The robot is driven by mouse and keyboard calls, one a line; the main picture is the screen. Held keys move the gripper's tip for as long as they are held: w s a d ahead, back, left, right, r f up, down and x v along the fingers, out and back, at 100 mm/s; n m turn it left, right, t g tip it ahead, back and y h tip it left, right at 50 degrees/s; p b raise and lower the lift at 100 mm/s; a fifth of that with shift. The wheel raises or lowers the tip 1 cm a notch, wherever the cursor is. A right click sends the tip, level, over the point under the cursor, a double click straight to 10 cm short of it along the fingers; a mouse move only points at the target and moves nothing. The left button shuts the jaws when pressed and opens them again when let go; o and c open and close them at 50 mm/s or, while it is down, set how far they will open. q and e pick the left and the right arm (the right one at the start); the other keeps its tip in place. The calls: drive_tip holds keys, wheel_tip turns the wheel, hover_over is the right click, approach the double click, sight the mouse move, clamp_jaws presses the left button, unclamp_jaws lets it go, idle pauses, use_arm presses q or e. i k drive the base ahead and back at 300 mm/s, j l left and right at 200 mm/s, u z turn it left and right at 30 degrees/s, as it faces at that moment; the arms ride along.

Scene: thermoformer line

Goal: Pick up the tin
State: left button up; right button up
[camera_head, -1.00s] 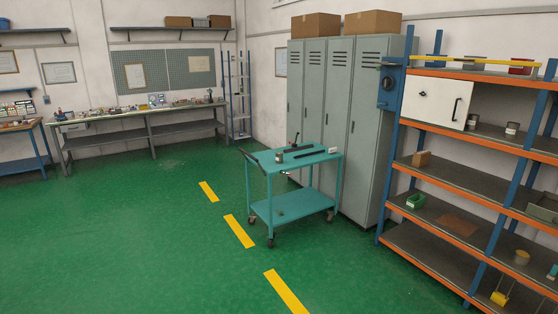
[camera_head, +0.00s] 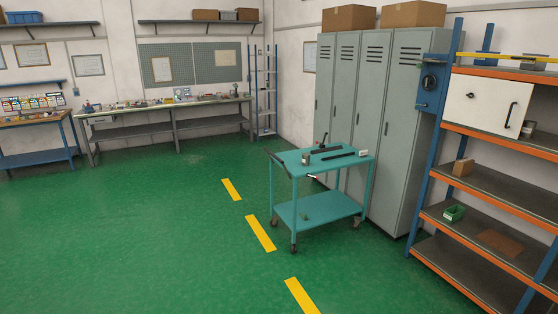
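A small grey-brown cylindrical object (camera_head: 306,159), perhaps a tin, stands upright near the left end of the teal trolley's top (camera_head: 290,164). Another small tin-like container (camera_head: 527,128) sits on the right shelving, beside the white cabinet door, partly at the picture's edge. I cannot tell from the picture which one is the tin. Neither of my grippers is in view.
Dark bar-shaped tools (camera_head: 338,158) lie on the trolley. Grey lockers (camera_head: 398,130) stand behind it, orange-and-blue shelving (camera_head: 490,201) at right. A long workbench (camera_head: 165,104) runs along the back wall. The green floor (camera_head: 130,235) at left and front is clear.

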sight(305, 156)
drive_tip(key=i+j, duration=0.1)
drive_tip(key=i, duration=4.65)
drive_tip(key=l, duration=0.1)
